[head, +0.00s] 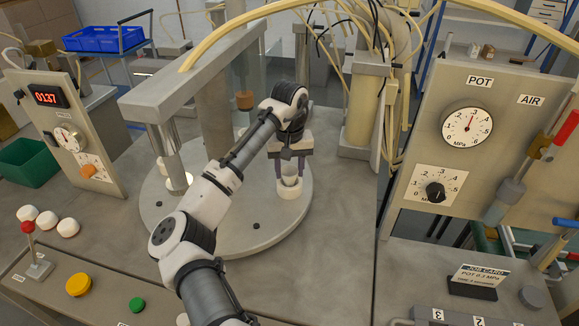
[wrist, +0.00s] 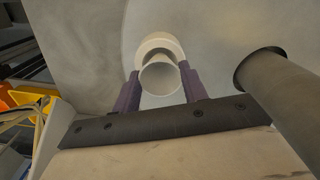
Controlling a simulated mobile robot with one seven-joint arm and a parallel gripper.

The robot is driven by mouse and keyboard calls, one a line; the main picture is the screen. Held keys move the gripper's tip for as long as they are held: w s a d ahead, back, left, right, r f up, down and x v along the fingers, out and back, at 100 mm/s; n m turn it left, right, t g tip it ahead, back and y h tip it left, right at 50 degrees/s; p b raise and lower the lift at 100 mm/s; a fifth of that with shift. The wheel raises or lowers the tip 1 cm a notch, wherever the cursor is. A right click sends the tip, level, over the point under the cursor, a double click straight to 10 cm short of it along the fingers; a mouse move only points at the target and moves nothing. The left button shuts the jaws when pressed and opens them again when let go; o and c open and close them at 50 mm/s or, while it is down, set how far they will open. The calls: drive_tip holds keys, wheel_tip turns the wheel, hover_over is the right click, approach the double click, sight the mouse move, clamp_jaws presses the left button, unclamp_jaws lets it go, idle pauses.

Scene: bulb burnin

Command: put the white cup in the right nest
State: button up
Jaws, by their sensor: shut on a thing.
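My gripper (head: 290,170) is over the right side of the round grey turntable (head: 225,235) in the head view. Its purple fingers are shut on the white cup (head: 290,189), one on each side. In the wrist view the cup (wrist: 160,79) sits between the fingertips, its round mouth toward the camera. A pale ring-shaped part (wrist: 159,42), perhaps the right nest, shows just beyond the cup and is partly hidden by it. I cannot tell whether the cup is seated in it.
Several white rounded pieces (head: 47,218) lie on the left bench, near a red-knobbed lever (head: 28,228). A thick grey press frame (head: 190,75) stands over the turntable. A gauge panel (head: 470,130) and job card (head: 478,278) are right.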

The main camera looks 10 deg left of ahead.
drive_tip(key=shift+f, duration=0.35)
drive_tip(key=o, duration=1)
drive_tip(key=shift+c, duration=0.2)
drive_tip(key=shift+r, duration=0.1)
wheel_tip(320, 180, up, 13)
drive_tip(key=b, duration=0.2)
